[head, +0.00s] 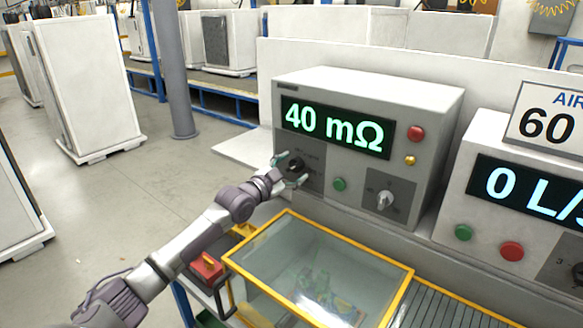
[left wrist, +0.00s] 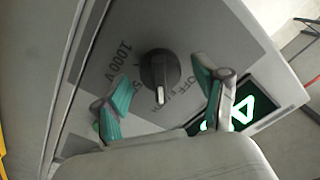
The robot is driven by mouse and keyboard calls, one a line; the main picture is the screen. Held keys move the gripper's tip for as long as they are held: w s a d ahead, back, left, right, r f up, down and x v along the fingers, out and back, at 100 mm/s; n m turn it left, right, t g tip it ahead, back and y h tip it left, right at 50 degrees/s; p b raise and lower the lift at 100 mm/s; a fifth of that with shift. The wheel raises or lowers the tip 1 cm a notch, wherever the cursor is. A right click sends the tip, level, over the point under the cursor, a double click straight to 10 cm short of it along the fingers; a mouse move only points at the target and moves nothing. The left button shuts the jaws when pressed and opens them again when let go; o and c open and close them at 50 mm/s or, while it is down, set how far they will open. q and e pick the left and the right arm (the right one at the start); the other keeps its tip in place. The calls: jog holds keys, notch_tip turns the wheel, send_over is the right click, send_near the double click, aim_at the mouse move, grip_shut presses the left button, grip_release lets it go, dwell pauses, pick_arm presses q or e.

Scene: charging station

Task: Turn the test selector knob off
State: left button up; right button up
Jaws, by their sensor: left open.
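The tester (head: 335,79) is a grey box with a lit display reading 40 mΩ. Its black selector knob (head: 296,165) sits on a dark panel at the lower left of its front. My left gripper (head: 291,170) is open in front of this knob. In the left wrist view, the black knob (left wrist: 160,74) shows between the two teal fingers of my left gripper (left wrist: 161,84), with gaps on both sides. Its white pointer mark points down in that picture. The labels "1000 V" and "OFF" are printed around it. My right gripper is not in view.
The tester also has a silver knob (head: 385,200), a green button (head: 339,184) and a red button (head: 416,133). A yellow-framed clear case (head: 318,270) stands in front. A second unit (head: 489,150) reading 0 L stands to the right.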

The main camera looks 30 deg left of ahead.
pick_arm(q)
jog(key=shift+s, duration=0.1)
jog(key=shift+c, duration=1.4)
jog(key=c, duration=0.9)
jog(key=shift+o, duration=0.2)
jog(key=shift+n, duration=0.3)
jog(key=n, duration=0.9)
jog(key=shift+n, duration=0.4)
